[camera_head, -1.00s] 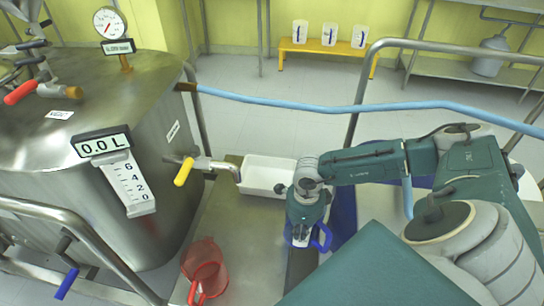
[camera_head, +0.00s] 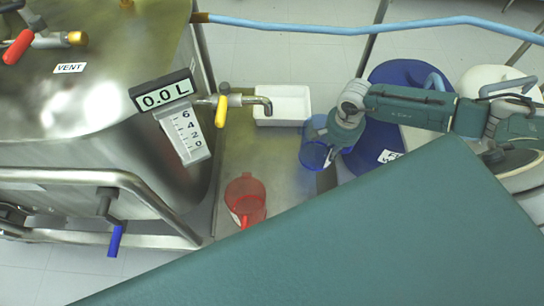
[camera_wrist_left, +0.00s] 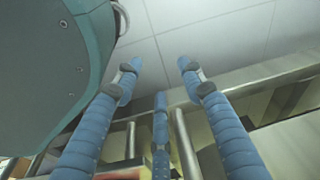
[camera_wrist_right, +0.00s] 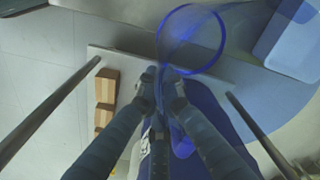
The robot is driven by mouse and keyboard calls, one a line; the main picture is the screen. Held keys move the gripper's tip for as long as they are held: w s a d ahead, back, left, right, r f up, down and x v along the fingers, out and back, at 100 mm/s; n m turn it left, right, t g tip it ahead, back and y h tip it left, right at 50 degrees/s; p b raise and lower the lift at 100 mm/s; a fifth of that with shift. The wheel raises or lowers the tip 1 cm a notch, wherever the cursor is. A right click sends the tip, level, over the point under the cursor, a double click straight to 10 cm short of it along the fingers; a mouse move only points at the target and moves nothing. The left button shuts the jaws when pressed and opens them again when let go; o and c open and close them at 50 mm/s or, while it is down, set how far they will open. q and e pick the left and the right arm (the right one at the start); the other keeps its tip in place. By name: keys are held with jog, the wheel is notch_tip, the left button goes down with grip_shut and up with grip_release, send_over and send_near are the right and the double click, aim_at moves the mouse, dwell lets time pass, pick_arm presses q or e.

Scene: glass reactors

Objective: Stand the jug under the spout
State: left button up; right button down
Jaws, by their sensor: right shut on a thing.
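A clear blue jug (camera_head: 313,152) is held by my right gripper (camera_head: 334,136), right of the spout at the platform's right edge. Its round rim shows in the right wrist view (camera_wrist_right: 190,40), where the fingers (camera_wrist_right: 160,88) close at its side; I cannot tell whether it touches anything below. The bent metal spout (camera_head: 266,103) with a yellow handle (camera_head: 221,111) comes out of the steel tank over the platform. A red jug (camera_head: 245,197) stands in front of the spout. My left gripper (camera_wrist_left: 158,75) has its fingers spread and empty in the left wrist view.
The steel platform (camera_head: 232,155) is clear between the spout and the red jug. A display reading 0.0 L (camera_head: 164,92) is on the tank. A blue drum (camera_head: 398,80) stands right, and a blue hose (camera_head: 330,29) runs across the back.

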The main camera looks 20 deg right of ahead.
jog(key=w+a, duration=0.4)
jog(key=a, duration=0.4)
jog(key=w+a, duration=0.4)
jog(key=a, duration=0.5)
pick_arm(q)
jog(key=r, duration=0.1)
jog(key=w+r+b, duration=0.1)
jog(key=shift+w+d+r, duration=0.15)
jog(key=shift+w+r, duration=0.15)
pick_arm(e)
notch_tip(320, 180, down, 7)
jog(key=shift+w+a, duration=0.3)
jog(key=shift+f, duration=0.15)
jog(key=c, duration=2)
grip_release()
jog(key=shift+c, duration=0.2)
pick_arm(q)
jog(key=shift+w+r, duration=0.25)
jog(key=shift+r, duration=0.15)
pick_arm(e)
jog(key=shift+o, duration=0.6)
